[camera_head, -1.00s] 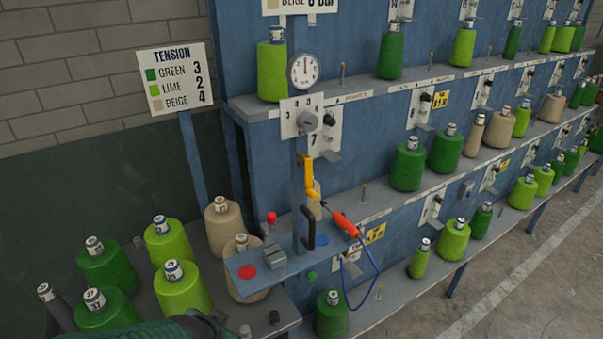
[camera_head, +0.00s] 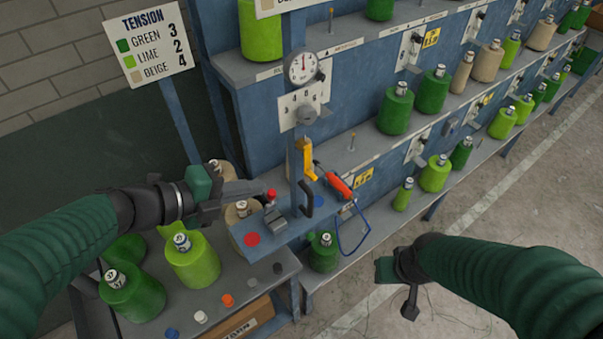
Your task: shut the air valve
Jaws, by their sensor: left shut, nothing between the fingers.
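No part is labelled as the air valve. A small red knob (camera_head: 271,194) stands on the blue shelf (camera_head: 275,235) beside a blue post. A yellow angled piece (camera_head: 306,158) is fixed to the post, with an orange tool (camera_head: 340,187) and blue hose (camera_head: 351,240) beside it. I cannot tell which of these is the valve. My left gripper (camera_head: 258,188) is shut and empty, its fingers pointing right, close to the red knob; I cannot tell if they touch. My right gripper (camera_head: 400,285) hangs over the floor at lower right, its fingers unclear.
A black handle (camera_head: 307,200), grey block (camera_head: 275,220) and red disc (camera_head: 251,239) are on the blue shelf. A gauge (camera_head: 301,68) and a dial plate (camera_head: 303,104) are on the post. Yarn cones (camera_head: 192,262) crowd below my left arm. Open floor (camera_head: 500,215) lies right.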

